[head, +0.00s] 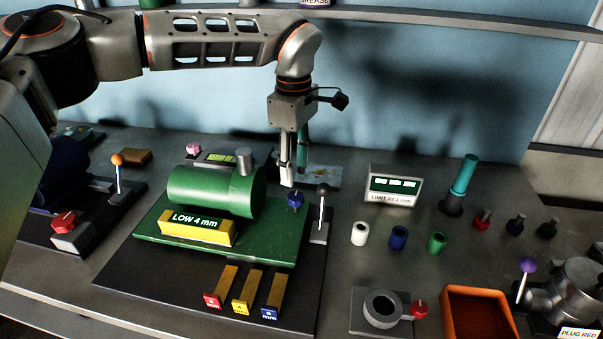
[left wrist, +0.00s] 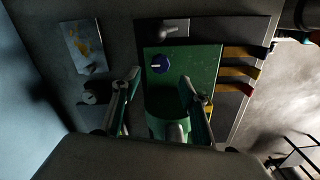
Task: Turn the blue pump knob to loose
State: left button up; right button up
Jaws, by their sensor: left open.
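The blue pump knob (head: 295,200) sits on the right end of the green base plate (head: 270,245), beside the green pump body (head: 212,193). In the left wrist view, the knob (left wrist: 160,63) is round and dark blue with a short white mark on its left side. My left gripper (head: 294,173) points down just above and behind the knob, apart from it. In the left wrist view the two fingers of my left gripper (left wrist: 158,85) are spread, with nothing held between them. The knob shows beyond the fingertips. My right gripper is not in view.
A dark-balled lever (head: 322,205) stands close to the right of the knob. Red, yellow and blue tabbed blocks lie in front. A limit display (head: 393,187), small coloured cylinders and an orange tray (head: 475,315) are farther right. A shelf (head: 450,14) runs above the bench.

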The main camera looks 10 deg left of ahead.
aim_at(296, 196)
pick_arm(q)
jog(key=shift+w+f, duration=0.1)
jog(key=shift+f, duration=0.1)
jog(key=f, duration=0.3)
jog(key=shift+s+f, duration=0.15)
jog(key=shift+s, duration=0.1)
notch_tip(296, 196, down, 3)
jog(key=shift+w+f+p, duration=0.1)
jog(key=shift+f+p, duration=0.05)
jog(key=shift+p, duration=0.15)
jog(key=shift+f, duration=0.4)
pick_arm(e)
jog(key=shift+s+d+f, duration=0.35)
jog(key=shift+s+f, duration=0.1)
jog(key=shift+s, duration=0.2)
pick_arm(q)
jog(key=shift+c, duration=0.3)
jog(key=c, duration=1)
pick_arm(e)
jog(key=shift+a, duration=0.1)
